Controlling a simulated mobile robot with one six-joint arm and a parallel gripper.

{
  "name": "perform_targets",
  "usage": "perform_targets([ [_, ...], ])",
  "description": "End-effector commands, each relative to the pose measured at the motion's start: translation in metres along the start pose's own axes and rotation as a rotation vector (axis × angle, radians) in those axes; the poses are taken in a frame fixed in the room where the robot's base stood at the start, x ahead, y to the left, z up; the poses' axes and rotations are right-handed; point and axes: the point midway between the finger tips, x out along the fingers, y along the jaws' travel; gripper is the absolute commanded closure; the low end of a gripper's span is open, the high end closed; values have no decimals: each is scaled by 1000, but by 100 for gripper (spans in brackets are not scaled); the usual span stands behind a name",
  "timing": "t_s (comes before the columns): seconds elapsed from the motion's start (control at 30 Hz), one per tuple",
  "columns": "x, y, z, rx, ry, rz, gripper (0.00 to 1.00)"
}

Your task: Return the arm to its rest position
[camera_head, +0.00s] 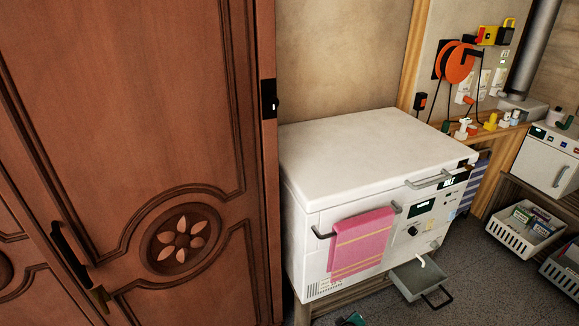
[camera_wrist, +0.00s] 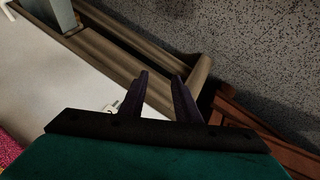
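My gripper (camera_wrist: 161,78) shows in the wrist view as two dark fingers standing apart with nothing between them, in front of a teal body. It points down toward wooden beams and the speckled floor. In the head view only a small teal part, likely mine, shows at the bottom edge, below the white appliance (camera_head: 375,150); the fingers cannot be made out there. The brown carved door (camera_head: 120,90) fills the left of the head view, with a dark handle (camera_head: 70,250) at lower left.
A pink towel (camera_head: 361,245) hangs from the appliance's front bar. A small drawer (camera_head: 420,280) juts out below it. Wooden beams (camera_wrist: 130,65) lie under the fingers and brown wood (camera_wrist: 240,115) stands at right. Crates (camera_head: 525,225) and a shelf stand farther right. Grey floor (camera_head: 480,290) is open between.

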Motion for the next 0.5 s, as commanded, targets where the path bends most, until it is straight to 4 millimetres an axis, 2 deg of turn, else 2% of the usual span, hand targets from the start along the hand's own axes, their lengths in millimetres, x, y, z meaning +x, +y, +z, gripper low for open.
perform_targets([
  [0.03, -9, -8, 7, 26, -43, -26, 71],
  [0.27, -37, -49, 52, 165, -267, -142, 71],
  [0.5, -75, -90, 100, 316, -509, -255, 71],
])
